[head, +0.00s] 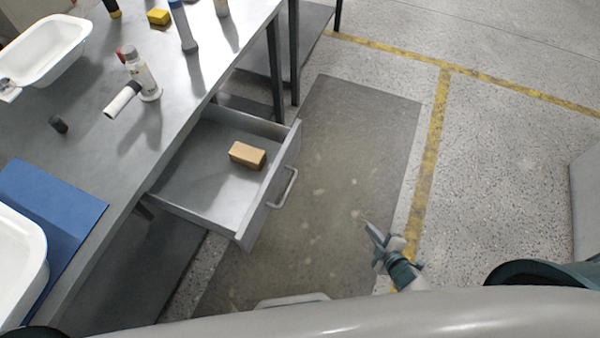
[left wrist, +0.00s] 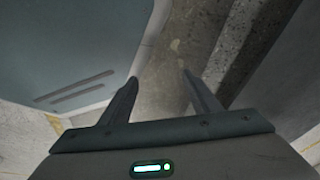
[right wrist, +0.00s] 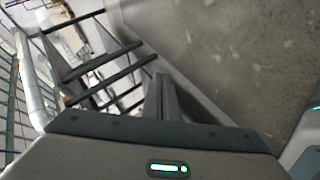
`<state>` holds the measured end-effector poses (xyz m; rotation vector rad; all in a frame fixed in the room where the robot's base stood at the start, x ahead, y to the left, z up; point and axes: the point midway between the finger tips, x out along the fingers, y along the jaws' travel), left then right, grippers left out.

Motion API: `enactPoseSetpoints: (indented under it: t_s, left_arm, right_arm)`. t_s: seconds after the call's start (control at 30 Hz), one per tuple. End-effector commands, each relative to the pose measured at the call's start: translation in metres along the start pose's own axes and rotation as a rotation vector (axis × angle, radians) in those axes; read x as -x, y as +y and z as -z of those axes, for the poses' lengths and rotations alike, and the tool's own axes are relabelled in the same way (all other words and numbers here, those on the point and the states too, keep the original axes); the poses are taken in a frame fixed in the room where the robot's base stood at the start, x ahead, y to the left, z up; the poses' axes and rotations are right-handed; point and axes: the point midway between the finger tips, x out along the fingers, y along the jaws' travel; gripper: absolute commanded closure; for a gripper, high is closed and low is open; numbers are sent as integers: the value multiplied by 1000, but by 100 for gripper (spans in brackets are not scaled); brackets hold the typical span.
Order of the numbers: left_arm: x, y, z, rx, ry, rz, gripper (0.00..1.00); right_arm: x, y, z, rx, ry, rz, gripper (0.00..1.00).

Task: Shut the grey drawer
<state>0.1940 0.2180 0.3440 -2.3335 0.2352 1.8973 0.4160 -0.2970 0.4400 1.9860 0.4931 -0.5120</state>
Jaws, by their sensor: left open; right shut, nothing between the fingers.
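The grey drawer (head: 205,170) is pulled well out from under the metal workbench, and a tan block (head: 247,155) lies inside it. Its front panel carries a bar handle (head: 284,187). My right gripper (head: 367,224) is over the dark floor mat, to the right of the handle and apart from it. In the right wrist view its fingers (right wrist: 161,97) are together with nothing between them. My left gripper shows only in the left wrist view, with its fingers (left wrist: 160,85) spread and empty above the floor. I do not see it in the head view.
The workbench (head: 105,150) holds a white basin (head: 45,50), a blue mat (head: 45,220), a spray bottle (head: 143,75) and several other items. Bench legs stand behind the drawer. The floor mat (head: 350,130) in front of the drawer is clear, and yellow lines mark the floor.

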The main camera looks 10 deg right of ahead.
Motion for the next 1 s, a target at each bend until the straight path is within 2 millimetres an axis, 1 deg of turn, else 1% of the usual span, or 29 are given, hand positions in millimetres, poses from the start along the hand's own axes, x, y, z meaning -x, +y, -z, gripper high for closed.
enactPoseSetpoints:
  t_s: [0.03,0.07,0.1,0.17,0.2,0.27,0.3,0.37,0.4,0.53,0.6,0.7,0.83,0.9,1.0]
  left_arm:
    - [-10,1,12,1,18,-2,43]
    - [-9,2,19,2,27,-4,43]
    - [-7,3,29,3,37,-6,43]
    - [-2,4,43,5,54,-8,43]
    - [2,5,51,5,64,-10,43]
    - [8,6,63,6,79,-13,43]
    - [13,7,70,7,90,-15,43]
    - [22,8,81,8,106,-18,43]
    - [28,9,87,8,116,-20,43]
    - [52,11,102,8,151,-26,43]
    - [66,12,108,8,168,-29,43]
    - [86,13,113,8,188,-33,43]
    - [106,14,116,7,207,-36,43]
    - [113,14,116,7,211,-37,43]
    - [119,14,116,6,215,-37,43]
  right_arm:
    - [-18,24,9,116,70,-74,100]
    - [-23,41,18,189,109,-115,100]
    - [-27,63,30,288,157,-169,100]
    - [-30,92,50,438,226,-254,100]
    - [-30,110,64,540,268,-311,100]
    - [-27,134,84,695,325,-397,100]
    - [-23,147,97,797,362,-455,100]
    - [-16,164,117,956,410,-542,100]
    - [-10,173,129,1063,439,-601,100]
    - [15,189,166,1414,519,-786,100]
    - [28,191,181,1594,551,-878,100]
    - [46,189,196,1820,581,-989,100]
    - [61,184,207,2025,604,-1083,100]
    - [66,182,210,2087,609,-1111,100]
    - [69,181,212,2129,613,-1128,100]
